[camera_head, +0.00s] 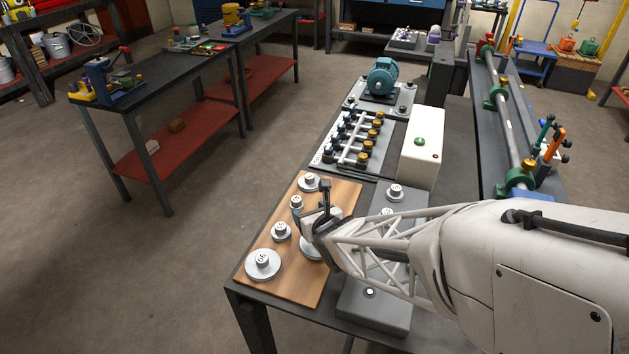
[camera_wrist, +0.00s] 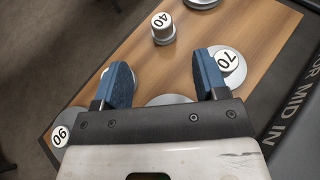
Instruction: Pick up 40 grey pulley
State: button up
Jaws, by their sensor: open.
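The grey pulley marked 40 (camera_wrist: 164,28) stands near the top middle of the wrist view. It is a small stepped disc with a white top label. In the head view it appears to be the small pulley (camera_head: 297,202) on the wooden board, though I cannot read its label there. My gripper (camera_head: 318,224) is over the board, just right of and nearer than that pulley. In the wrist view its two blue-padded fingers (camera_wrist: 165,78) are spread apart with nothing held between them. The 40 pulley lies ahead of the fingertips, apart from them.
Another disc (camera_wrist: 170,100) lies under the gripper. The wooden board (camera_head: 295,285) adjoins a grey plate (camera_head: 375,315).

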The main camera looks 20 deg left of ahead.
aim_at(296, 199)
jog(key=shift+x, duration=3.1)
jog(key=shift+f, duration=0.1)
jog(key=shift+x, duration=2.55)
jog(key=shift+w, duration=0.1)
jog(key=c, duration=0.9)
jog(key=shift+c, duration=0.2)
jog(key=shift+r, duration=5.05)
